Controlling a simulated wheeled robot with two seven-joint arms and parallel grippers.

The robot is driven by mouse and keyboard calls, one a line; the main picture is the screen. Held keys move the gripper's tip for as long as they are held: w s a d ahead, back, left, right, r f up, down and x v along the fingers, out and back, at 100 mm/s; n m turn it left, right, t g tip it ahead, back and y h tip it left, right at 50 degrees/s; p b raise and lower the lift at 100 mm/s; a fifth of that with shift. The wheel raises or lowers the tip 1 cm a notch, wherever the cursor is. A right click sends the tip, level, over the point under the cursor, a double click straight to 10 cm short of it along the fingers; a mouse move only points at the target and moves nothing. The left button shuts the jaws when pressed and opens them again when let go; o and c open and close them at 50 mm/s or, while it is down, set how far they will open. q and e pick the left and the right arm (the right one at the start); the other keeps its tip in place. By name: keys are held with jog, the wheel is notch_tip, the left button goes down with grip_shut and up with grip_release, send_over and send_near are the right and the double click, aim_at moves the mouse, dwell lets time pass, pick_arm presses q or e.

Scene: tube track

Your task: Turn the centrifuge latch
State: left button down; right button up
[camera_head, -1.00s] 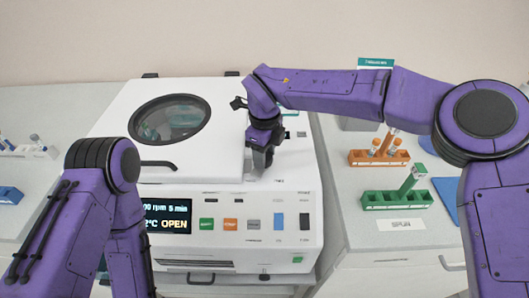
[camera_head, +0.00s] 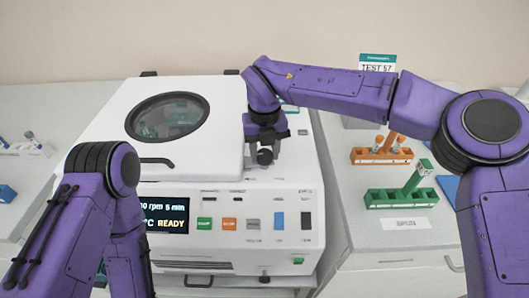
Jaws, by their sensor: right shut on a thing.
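The white centrifuge (camera_head: 225,185) stands in the middle with its lid (camera_head: 215,150) down, a round window (camera_head: 168,117) and a dark handle. Its display (camera_head: 165,217) reads READY. My right gripper (camera_head: 264,147) reaches down at the right edge of the lid and is shut on the dark latch (camera_head: 265,157). The gripper hides much of the latch, so its exact angle is hard to tell. My left arm bends down at the lower left, and its gripper is out of view.
Coloured buttons (camera_head: 229,224) line the centrifuge's front panel. Another rack (camera_head: 20,150) and a blue block (camera_head: 6,194) are at the far left.

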aim_at(265, 153)
jog(key=shift+m+b, duration=0.3)
jog(key=shift+m, duration=0.5)
jog(key=o, duration=1.1)
jog(key=shift+c, duration=0.2)
notch_tip(265, 153, up, 11)
jog(key=shift+f+b, duration=0.2)
jog(key=shift+b, duration=0.15)
